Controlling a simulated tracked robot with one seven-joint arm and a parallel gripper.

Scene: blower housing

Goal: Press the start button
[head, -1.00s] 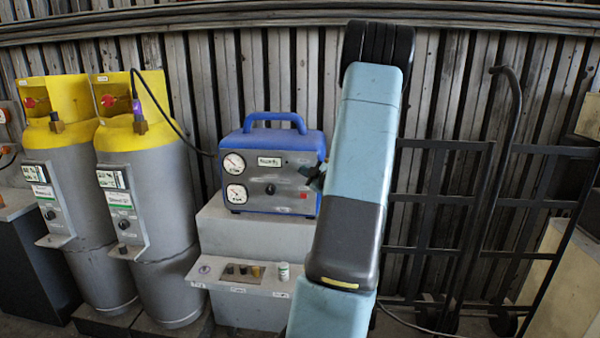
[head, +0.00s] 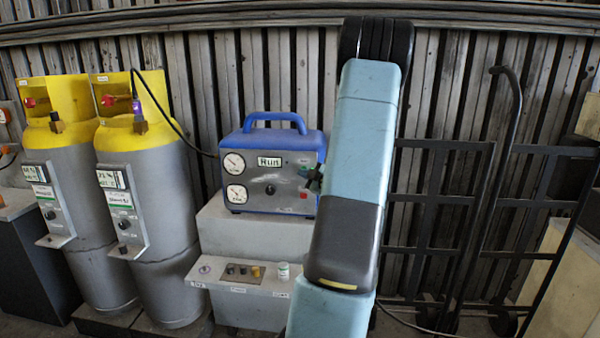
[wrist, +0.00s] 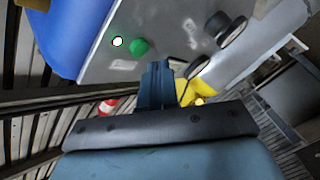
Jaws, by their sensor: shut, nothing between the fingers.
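The blue-and-grey machine (head: 272,187) stands on a grey block, with two round gauges and a display (head: 269,161) reading "Run". In the wrist view, a green round button (wrist: 139,46) sits on its grey panel (wrist: 165,30), beside a small bright white light (wrist: 117,42). My gripper (wrist: 156,66) is shut and empty, its tips just below the green button in the picture and seemingly clear of it. In the head view my gripper (head: 315,181) is a small dark shape by the machine's right edge, partly hidden by my arm.
Two grey-and-yellow cylinders (head: 150,215) stand at left, with a black hose running toward the machine. A lower ledge (head: 238,290) holds small fittings and a white jar (head: 283,271). Black hand trucks (head: 460,200) lean on the wall at right.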

